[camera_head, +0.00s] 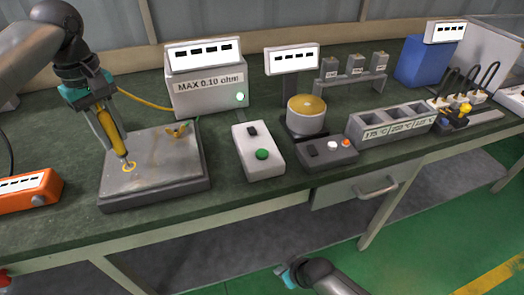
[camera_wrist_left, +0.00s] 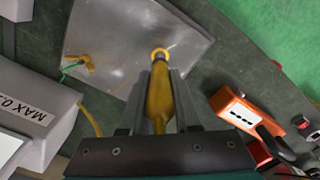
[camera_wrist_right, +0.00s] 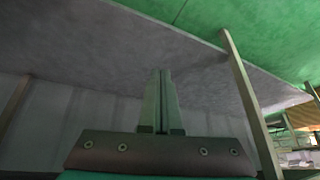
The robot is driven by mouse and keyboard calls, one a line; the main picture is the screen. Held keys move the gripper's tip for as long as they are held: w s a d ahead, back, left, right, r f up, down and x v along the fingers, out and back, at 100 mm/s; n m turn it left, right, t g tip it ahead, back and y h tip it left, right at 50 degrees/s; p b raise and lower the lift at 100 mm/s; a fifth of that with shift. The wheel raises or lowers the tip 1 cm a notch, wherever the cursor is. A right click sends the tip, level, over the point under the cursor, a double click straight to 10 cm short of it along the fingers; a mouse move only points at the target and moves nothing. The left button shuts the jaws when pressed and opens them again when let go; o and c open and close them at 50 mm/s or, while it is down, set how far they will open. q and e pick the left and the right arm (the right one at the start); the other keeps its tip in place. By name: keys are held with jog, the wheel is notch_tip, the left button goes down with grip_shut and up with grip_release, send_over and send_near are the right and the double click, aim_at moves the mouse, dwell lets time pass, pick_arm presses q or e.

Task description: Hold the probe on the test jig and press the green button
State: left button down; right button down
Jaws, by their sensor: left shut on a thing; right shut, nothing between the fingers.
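My left gripper (camera_head: 108,132) is shut on the yellow probe (camera_head: 112,130), which is tilted with its tip down at a yellow ring mark on the test jig (camera_head: 160,192), a grey metal plate. The left wrist view shows the probe (camera_wrist_left: 160,92) between the fingers, its tip at the ring; I cannot tell for sure that it touches. The green button (camera_head: 262,154) is on a white box (camera_head: 250,165) right of the jig. My right gripper (camera_head: 287,276) is low in front of the bench, far from the button. In the right wrist view its fingers (camera_wrist_right: 160,100) are shut and empty.
A meter labelled MAX 0.10 ohm (camera_head: 205,85) with a lit green lamp stands behind the jig. A yellow clamp (camera_head: 177,131) sits on the plate. An orange meter (camera_head: 28,190) is at left. A yellow-topped pot (camera_head: 306,115) and grey control box (camera_head: 326,152) stand right of the white box.

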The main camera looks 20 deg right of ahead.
jog(key=w+a+r+n+y, duration=0.1)
jog(key=a+r+n+y, duration=0.2)
jog(key=a+r, duration=0.6)
jog(key=w+a+r+n+y, duration=0.1)
jog(key=a+r+n+y, duration=0.3)
jog(key=r, duration=0.8)
notch_tip(320, 180, up, 24)
jog(key=t+h, duration=0.4)
jog(key=h, duration=0.4)
send_over(266, 155)
jog(key=shift+r, duration=0.2)
jog(key=shift+y, duration=0.3)
jog(key=shift+f, duration=4.45)
jog(key=shift+f, duration=0.15)
